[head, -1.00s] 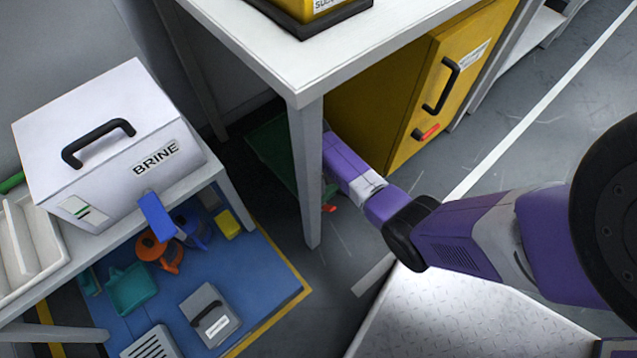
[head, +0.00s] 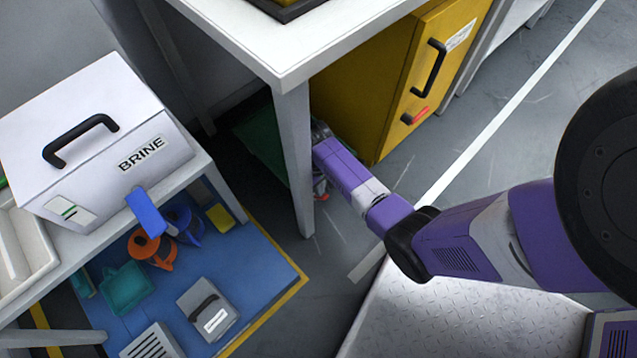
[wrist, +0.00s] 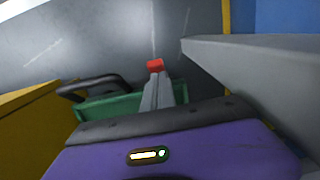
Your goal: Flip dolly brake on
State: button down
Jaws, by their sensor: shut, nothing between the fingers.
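The green dolly (head: 262,140) stands on the floor under the white table, partly hidden by the table leg. In the wrist view its green body (wrist: 108,108) shows behind my gripper, and a black handle (wrist: 92,84) sits at its left. A small red part (wrist: 155,65), which looks like the brake pedal, appears right at the tips of my gripper (wrist: 154,78). My gripper is shut and empty, its grey fingers together. Whether the fingers touch the red part I cannot tell. In the head view a red patch (head: 320,186) shows low beside the table leg; the fingertips are not clear there.
The white table leg (head: 296,160) stands close to my gripper. A yellow cabinet (head: 375,95) with a black handle is at its right. A white BRINE box (head: 95,140) sits on a bench at left. Open grey floor lies at right.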

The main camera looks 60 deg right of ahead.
jog(key=shift+s+a+t+p, duration=0.1)
jog(key=shift+s+t+p, duration=0.2)
jog(key=shift+p, duration=0.15)
jog(key=s+t+p, duration=0.1)
jog(key=t+p, duration=0.1)
jog(key=shift+s+a+f+h+p, duration=0.15)
jog(key=shift+s+a+h+p, duration=0.15)
jog(key=shift+s+a, duration=0.05)
jog(key=s+f+t, duration=0.1)
jog(key=f+t+h+b, duration=0.1)
jog(key=t, duration=0.1)
jog(key=s+f+t+b, duration=0.1)
jog(key=t, duration=0.1)
jog(key=shift+s+a+h, duration=0.2)
jog(key=shift+s+h, duration=0.1)
jog(key=shift+s, duration=0.05)
jog(key=shift+w, duration=0.15)
jog(key=shift+w+d+r, duration=0.15)
jog(key=shift+w, duration=0.5)
